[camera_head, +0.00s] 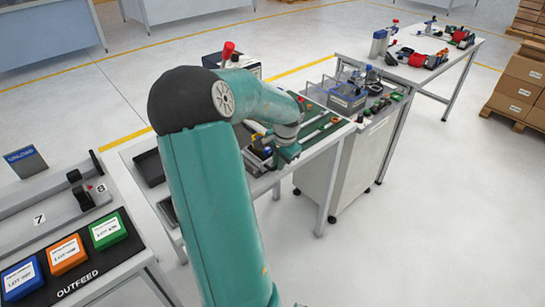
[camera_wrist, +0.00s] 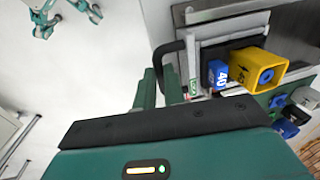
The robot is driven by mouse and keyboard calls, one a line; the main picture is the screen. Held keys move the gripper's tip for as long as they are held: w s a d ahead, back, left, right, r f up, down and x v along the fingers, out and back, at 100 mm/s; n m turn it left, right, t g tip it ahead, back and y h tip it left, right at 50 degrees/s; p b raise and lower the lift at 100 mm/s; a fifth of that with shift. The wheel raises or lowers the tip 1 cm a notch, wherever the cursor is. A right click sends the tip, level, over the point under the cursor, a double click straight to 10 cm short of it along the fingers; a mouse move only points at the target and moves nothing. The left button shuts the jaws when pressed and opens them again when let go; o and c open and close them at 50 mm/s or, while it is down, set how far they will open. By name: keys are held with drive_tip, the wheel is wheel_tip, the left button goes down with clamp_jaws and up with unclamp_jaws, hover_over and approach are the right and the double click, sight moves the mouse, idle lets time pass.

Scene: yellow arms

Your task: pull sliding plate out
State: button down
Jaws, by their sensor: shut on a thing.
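The sliding plate (camera_wrist: 210,30) shows in the wrist view as a grey metal plate with a black bent handle (camera_wrist: 170,47) on its left side. My gripper (camera_wrist: 155,82), with green fingers, is shut on the handle; the exact contact is partly hidden by the fingers. A blue block marked 40 (camera_wrist: 217,73) and a yellow square socket piece (camera_wrist: 258,68) sit on or beside the plate. In the head view my gripper (camera_head: 287,154) is low over the workbench, and my arm hides much of the plate area.
The workbench (camera_head: 330,150) carries a green panel with tools. A grey cabinet (camera_head: 362,158) stands to its right, with a further table (camera_head: 440,45) behind. An outfeed bench (camera_head: 120,275) with coloured boxes is at left. Stacked cartons (camera_head: 520,85) stand far right. Floor at right is clear.

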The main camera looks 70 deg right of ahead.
drive_tip(key=shift+s, duration=0.25)
drive_tip(key=c, duration=1.5)
unclamp_jaws()
drive_tip(key=shift+s+a+r, duration=0.1)
drive_tip(key=shift+a, duration=0.05)
drive_tip(key=r, duration=0.4)
drive_tip(key=s+r, duration=0.1)
drive_tip(key=r, duration=0.4)
drive_tip(key=a+r, duration=0.1)
drive_tip(key=r, duration=0.3)
drive_tip(key=shift+s+r, duration=0.2)
drive_tip(key=shift+s, duration=0.15)
